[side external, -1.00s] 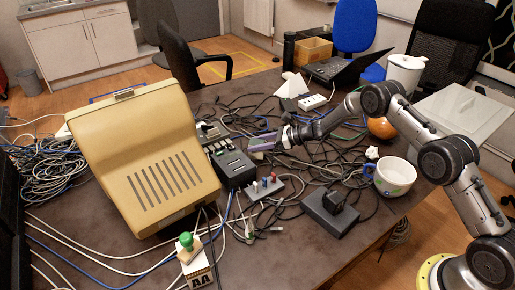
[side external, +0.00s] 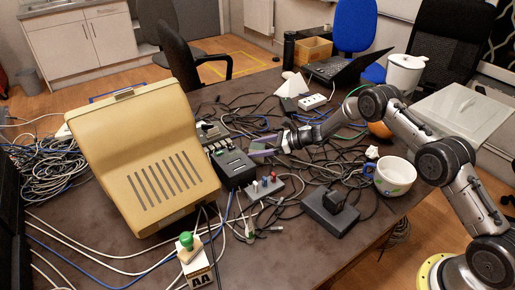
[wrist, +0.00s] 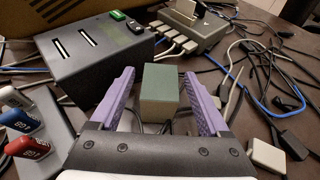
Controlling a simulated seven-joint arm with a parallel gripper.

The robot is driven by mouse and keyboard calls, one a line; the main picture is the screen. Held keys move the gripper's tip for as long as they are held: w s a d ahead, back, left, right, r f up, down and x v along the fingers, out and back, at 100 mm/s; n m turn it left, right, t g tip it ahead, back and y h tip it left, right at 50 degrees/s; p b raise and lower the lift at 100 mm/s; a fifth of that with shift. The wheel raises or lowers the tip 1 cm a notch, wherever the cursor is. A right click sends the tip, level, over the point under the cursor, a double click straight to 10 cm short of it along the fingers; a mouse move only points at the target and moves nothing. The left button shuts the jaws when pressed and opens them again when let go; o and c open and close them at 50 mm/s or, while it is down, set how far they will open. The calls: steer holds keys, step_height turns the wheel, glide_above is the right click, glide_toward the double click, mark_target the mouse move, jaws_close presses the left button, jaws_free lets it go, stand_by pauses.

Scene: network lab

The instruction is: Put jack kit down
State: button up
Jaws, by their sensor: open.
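A small box-shaped block with a grey-green top and paler front, likely the jack kit (wrist: 161,93), stands between my fingers in the wrist view. My gripper (wrist: 163,88) is open, with one purple finger on each side of the block and a visible gap at each side. In the side external view, my gripper (side external: 266,147) is low over the cables, just right of a black box (side external: 233,167). The block cannot be made out clearly there. Its underside is hidden behind my gripper's front edge in the wrist view.
The black slotted box (wrist: 97,50) is close on the left. A strip with coloured plugs (side external: 264,186) lies in front. Loose cables cover the table around my gripper. A dark adapter box (side external: 330,212) and a white mug (side external: 394,177) stand to the right.

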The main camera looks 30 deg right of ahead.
steer(key=v, duration=1.2)
steer(key=s+a+r+n+g+h, duration=0.1)
steer(key=s+a+r+n+g, duration=0.3)
steer(key=s+r+n, duration=0.45)
steer(key=s+a+r+n+g, duration=0.2)
steer(key=s+a+r+n, duration=0.4)
steer(key=s+r, duration=0.5)
steer(key=s+d+r+n+t+h, duration=0.1)
steer(key=s+n, duration=0.5)
steer(key=s, duration=0.6)
steer(key=s+d+r+n+t+h, duration=0.1)
steer(key=s+d+r+n+h, duration=0.2)
steer(key=s, duration=0.9)
steer(key=d+n+h, duration=0.2)
steer(key=n+h, duration=0.1)
steer(key=h, duration=0.1)
steer(key=shift+s+r, duration=0.15)
steer(key=shift+d+n, duration=0.1)
steer(key=shift+n, duration=0.15)
